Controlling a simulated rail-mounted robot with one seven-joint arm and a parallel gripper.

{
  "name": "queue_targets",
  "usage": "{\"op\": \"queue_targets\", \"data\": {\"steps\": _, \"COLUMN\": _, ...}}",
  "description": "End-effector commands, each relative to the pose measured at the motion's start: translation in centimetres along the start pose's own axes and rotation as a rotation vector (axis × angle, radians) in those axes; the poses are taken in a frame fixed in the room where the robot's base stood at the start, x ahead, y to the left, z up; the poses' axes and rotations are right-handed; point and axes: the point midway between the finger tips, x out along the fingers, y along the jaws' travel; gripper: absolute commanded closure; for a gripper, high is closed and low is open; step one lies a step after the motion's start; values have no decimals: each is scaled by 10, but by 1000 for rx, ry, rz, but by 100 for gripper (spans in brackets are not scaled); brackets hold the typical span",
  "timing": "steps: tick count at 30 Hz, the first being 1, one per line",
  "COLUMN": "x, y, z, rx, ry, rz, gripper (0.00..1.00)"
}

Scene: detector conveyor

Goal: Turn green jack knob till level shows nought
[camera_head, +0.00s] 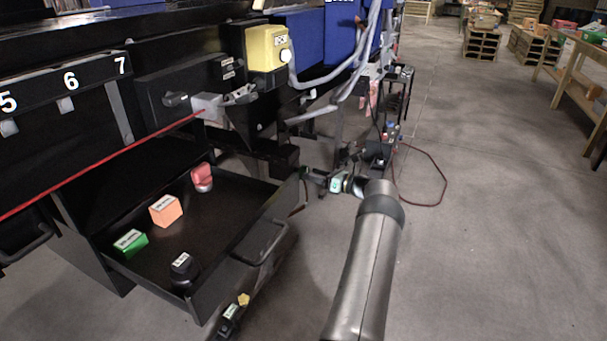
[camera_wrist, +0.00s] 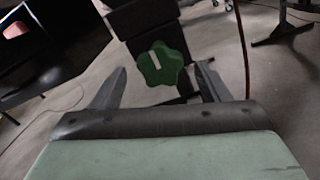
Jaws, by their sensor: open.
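The green knob (camera_wrist: 160,66) has rounded lobes and a pale pointer mark. It is on the front of a dark jack body (camera_wrist: 143,18) in the wrist view. My gripper (camera_wrist: 161,72) is open, with one finger on each side of the knob in the picture. Gaps show between the knob and both fingers, and I cannot tell how far ahead of the fingertips it lies. In the head view my gripper (camera_head: 312,178) is small beside the drawer's right corner, and I cannot make out the knob there. I cannot make out a level reading in either view.
An open black drawer (camera_head: 228,262) holds a red-topped item (camera_head: 202,176), an orange box (camera_head: 166,210), a green box (camera_head: 131,242) and a black round item (camera_head: 184,268). A red cable (camera_head: 444,180) loops on the floor.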

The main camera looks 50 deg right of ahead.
Motion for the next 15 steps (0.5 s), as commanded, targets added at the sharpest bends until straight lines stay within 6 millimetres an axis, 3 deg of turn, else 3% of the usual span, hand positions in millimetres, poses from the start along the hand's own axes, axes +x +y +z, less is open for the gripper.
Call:
{"op": "queue_targets", "data": {"steps": 6, "x": 34, "y": 0, "z": -1, "rx": -2, "ry": 1, "rz": 1, "gripper": 31}}
{"op": "queue_targets", "data": {"steps": 15, "x": 45, "y": 0, "z": -1, "rx": 0, "ry": 1, "rz": 0, "gripper": 31}}
